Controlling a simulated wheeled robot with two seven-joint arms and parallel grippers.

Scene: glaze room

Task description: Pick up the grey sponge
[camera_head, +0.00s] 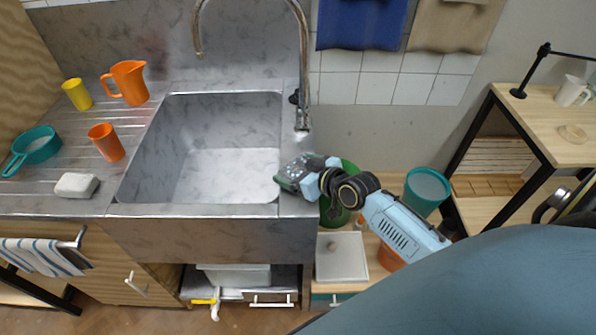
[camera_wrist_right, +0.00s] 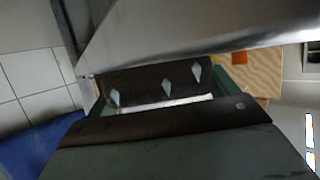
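A pale grey block (camera_head: 77,185), which looks like the sponge, lies on the ribbed metal drainboard at the left of the head view. It sits near the front edge, left of the sink. My right gripper (camera_head: 284,181) is over the right rim of the sink, far to the right of the block. In the right wrist view, the dark finger parts (camera_wrist_right: 165,107) show close up beside a metal surface. No sponge can be made out there, and how far the fingers are apart is unclear. My left gripper is not in view.
The sink basin (camera_head: 228,178) lies between the gripper and block, with a tall faucet (camera_head: 304,75) behind. An orange cup (camera_head: 106,142), an orange jug (camera_head: 130,82), a yellow cup (camera_head: 77,94) and a teal pan (camera_head: 38,145) stand around the block. A teal bucket (camera_head: 427,188) is right.

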